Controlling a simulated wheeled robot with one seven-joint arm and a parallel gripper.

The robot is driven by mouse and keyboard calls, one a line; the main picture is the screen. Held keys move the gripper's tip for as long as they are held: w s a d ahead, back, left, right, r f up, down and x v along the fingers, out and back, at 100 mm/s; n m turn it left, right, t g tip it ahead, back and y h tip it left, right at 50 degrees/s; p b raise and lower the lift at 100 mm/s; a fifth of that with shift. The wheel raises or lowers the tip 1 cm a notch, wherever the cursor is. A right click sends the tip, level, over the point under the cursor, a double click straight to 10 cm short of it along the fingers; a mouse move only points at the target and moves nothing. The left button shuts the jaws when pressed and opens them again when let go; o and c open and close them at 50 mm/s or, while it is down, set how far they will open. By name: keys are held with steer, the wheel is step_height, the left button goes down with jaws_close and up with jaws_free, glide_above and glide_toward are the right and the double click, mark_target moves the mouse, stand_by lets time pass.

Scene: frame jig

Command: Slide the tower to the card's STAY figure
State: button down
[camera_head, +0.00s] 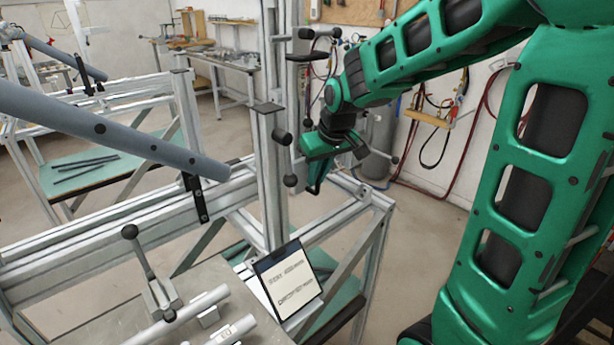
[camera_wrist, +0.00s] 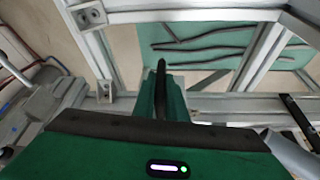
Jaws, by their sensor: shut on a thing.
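The tower (camera_head: 270,190) is an upright aluminium post standing at the frame's long rail, with black clamp knobs on its side. My gripper (camera_head: 314,182) is at the tower's right side, shut beside a black ball knob (camera_head: 290,181). It seems to hold the tower's handle, but the grip itself is hidden.
A long aluminium rail (camera_head: 120,232) runs left from the tower, with a grey tube (camera_head: 110,130) above it. A metal plate (camera_head: 110,310) with a black-knobbed lever clamp (camera_head: 139,255) is at the front left. A teal shelf (camera_wrist: 220,45) with dark rods lies below.

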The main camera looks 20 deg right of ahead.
steer(key=shift+a, duration=0.1)
steer(key=c, duration=1.8)
jaws_free()
steer(key=shift+r, duration=0.1)
steer(key=v, duration=1)
steer(key=shift+r, duration=0.25)
steer(key=shift+s+f, duration=0.1)
steer(key=shift+s, duration=0.05)
steer(key=s+d+f+m+g, duration=0.1)
steer(key=s+d+f+m, duration=0.1)
steer(key=s, duration=0.7)
steer(key=s+d+f+m+g, duration=0.2)
steer(key=s+f, duration=0.3)
steer(key=s, duration=0.3)
steer(key=s+d+f+m+g, duration=0.1)
steer(key=s+d+f+m, duration=0.2)
steer(key=s, duration=0.6)
steer(key=shift+s+d+f, duration=0.4)
steer(key=shift+d+f, duration=0.3)
steer(key=shift+d, duration=0.2)
